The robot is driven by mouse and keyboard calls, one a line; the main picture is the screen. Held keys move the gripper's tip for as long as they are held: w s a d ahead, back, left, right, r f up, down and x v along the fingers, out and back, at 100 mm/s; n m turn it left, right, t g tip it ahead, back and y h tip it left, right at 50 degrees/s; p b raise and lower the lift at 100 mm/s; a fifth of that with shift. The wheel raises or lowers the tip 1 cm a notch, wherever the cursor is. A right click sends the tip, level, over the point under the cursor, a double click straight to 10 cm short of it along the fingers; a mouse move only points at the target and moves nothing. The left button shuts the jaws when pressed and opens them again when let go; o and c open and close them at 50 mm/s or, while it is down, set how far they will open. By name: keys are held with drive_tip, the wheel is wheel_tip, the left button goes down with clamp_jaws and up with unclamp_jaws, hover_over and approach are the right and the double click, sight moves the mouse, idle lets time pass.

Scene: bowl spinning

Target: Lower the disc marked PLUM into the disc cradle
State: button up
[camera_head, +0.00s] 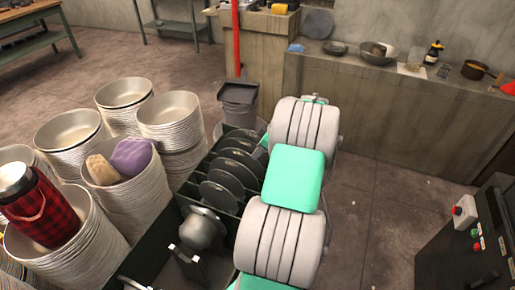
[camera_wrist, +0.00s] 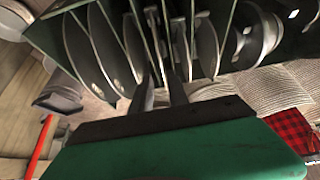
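Several dark grey discs (camera_head: 220,197) stand on edge in a dark slotted rack, left of my arm in the head view. The wrist view shows these discs (camera_wrist: 82,48) between the thin dividers. No PLUM marking is readable, so I cannot tell which disc is that one. My gripper is hidden behind my arm in the head view. In the wrist view my gripper (camera_wrist: 162,88) points into the rack among the discs and dividers. I cannot make out whether its fingers hold a disc. I cannot identify the disc cradle with certainty; two white-tipped dark parts (camera_head: 184,252) stand near a metal bowl shape.
The rounded metal bowl shape (camera_head: 202,230) sits at the rack's near end. Stacks of metal bowls (camera_head: 170,115) crowd the left, with a red plaid flask (camera_head: 40,208). A grey bin (camera_head: 238,100) stands beyond the rack. A control box (camera_head: 465,240) is at right; floor between is clear.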

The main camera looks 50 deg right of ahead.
drive_tip(key=b+x, duration=0.4)
drive_tip(key=x, duration=0.3)
drive_tip(key=shift+f, duration=0.25)
drive_tip(key=shift+w+a+f+b, duration=0.15)
drive_tip(key=shift+w+f+b, duration=0.1)
drive_tip(key=shift+b, duration=0.15)
drive_tip(key=shift+b+x, duration=1.55)
drive_tip(key=shift+x, duration=0.15)
idle(0.5)
drive_tip(key=shift+c, duration=0.4)
clamp_jaws()
idle(1.2)
drive_tip(key=shift+r, duration=0.15)
drive_tip(key=shift+r+p, duration=0.7)
drive_tip(key=shift+r, duration=0.7)
